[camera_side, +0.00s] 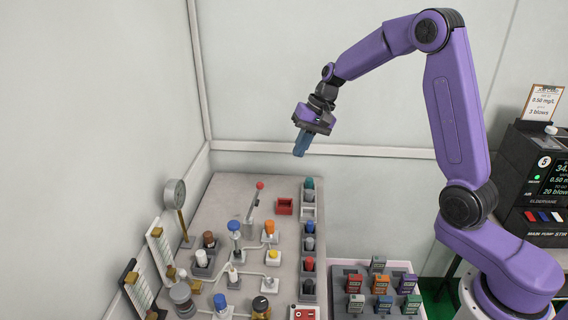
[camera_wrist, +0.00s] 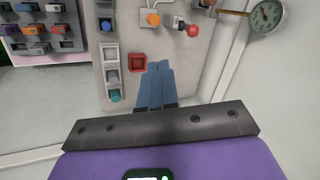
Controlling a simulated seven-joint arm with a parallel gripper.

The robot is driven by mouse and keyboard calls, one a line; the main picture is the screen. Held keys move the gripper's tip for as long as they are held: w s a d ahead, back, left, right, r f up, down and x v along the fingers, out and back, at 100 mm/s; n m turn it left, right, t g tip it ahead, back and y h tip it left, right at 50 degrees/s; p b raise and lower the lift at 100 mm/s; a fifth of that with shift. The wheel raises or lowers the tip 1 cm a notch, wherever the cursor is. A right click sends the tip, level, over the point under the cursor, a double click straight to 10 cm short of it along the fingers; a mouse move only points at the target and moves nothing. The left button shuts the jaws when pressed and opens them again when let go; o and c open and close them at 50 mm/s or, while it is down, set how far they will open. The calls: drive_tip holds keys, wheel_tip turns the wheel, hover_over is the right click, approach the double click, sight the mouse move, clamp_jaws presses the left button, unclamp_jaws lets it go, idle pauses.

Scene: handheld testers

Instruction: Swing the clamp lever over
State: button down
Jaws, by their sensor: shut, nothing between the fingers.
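In the wrist view the red ball of the lever (camera_wrist: 193,31) shows near the top, right of the fingers. My gripper (camera_side: 301,150) hangs high above the far end of the bench, up and to the right of the lever and well apart from it. Its blue fingers (camera_wrist: 156,84) are together and empty. The lever's base is partly hidden by nearby fittings.
A red square tray (camera_side: 285,206) lies right of the lever. A row of bins with coloured caps (camera_side: 309,243) runs along the bench's right side. Valves with orange and blue knobs (camera_side: 269,228) stand in front of the lever. A round gauge (camera_side: 175,193) rises at left. Air around my gripper is clear.

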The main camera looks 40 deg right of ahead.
drive_tip(key=w+a+f, duration=0.3)
drive_tip(key=a+f, duration=0.3)
drive_tip(key=f, duration=0.2)
drive_tip(key=shift+w+a+f, duration=0.25)
drive_tip(key=shift+a+f, duration=0.05)
drive_tip(key=shift+a, duration=0.1)
drive_tip(key=shift+w+a, duration=0.1)
drive_tip(key=shift+w+a+r, duration=0.3)
drive_tip(key=shift+w+a, duration=0.3)
drive_tip(key=shift+w+a+r, duration=0.3)
drive_tip(key=shift+w+a, duration=0.25)
drive_tip(key=shift+w+a+r, duration=0.3)
drive_tip(key=shift+w+a, duration=0.3)
